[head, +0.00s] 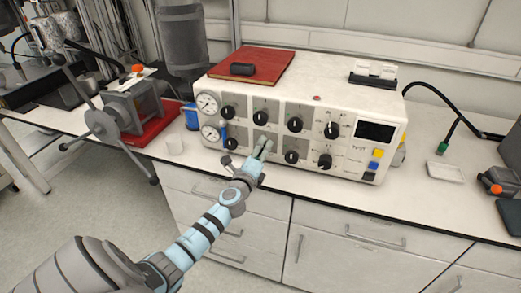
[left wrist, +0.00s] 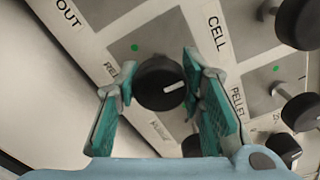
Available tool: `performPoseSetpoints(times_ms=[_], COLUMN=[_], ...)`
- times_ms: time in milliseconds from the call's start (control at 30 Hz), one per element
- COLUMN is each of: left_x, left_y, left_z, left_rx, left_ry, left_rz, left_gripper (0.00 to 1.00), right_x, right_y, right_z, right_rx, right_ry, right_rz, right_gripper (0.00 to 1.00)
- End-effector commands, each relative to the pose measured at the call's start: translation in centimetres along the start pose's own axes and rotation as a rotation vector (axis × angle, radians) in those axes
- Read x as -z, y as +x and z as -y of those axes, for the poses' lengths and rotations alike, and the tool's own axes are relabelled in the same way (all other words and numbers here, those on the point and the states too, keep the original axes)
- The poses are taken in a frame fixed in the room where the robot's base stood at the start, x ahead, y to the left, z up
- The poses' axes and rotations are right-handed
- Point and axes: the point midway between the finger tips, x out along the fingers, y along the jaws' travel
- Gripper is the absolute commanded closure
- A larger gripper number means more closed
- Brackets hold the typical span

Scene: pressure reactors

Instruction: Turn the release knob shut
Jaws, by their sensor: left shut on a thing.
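The release knob (left wrist: 158,86) is a round black knob with a white pointer mark, set on a grey panel of the white control box (head: 310,88). In the left wrist view its pointer points right and slightly up. A green dot sits beside it, and its label is partly hidden by a finger. My left gripper (head: 264,147) reaches the lower row of the box front. It also shows in the left wrist view (left wrist: 157,88), with one finger on each side of the knob, shut on it. In the head view the fingers hide this knob. My right gripper is not in view.
Several similar black knobs surround it, including one to the right (head: 291,156) and one to the left (head: 231,143). Two gauges (head: 208,102) are at the box's left. A red book (head: 252,66) lies on top.

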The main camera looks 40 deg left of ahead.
Motion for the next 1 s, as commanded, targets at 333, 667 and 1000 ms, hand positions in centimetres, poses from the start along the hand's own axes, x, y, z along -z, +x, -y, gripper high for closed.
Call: performPoseSetpoints(times_ms=[333, 667, 1000], left_x=[0.0, 0.0, 0.1], left_y=[0.0, -0.7, -9.2], left_z=[0.0, -0.1, -0.1], left_rx=[0.000, 0.000, -0.001], left_ry=[0.000, 0.000, 0.001], left_rz=[0.000, -0.001, -0.002], left_gripper=[0.44, 0.44, 0.44], right_x=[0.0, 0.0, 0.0], right_y=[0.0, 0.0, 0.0], right_z=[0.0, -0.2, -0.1], right_rx=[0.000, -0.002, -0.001], right_ry=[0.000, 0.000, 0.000], right_rz=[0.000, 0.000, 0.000], right_gripper=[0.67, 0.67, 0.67])
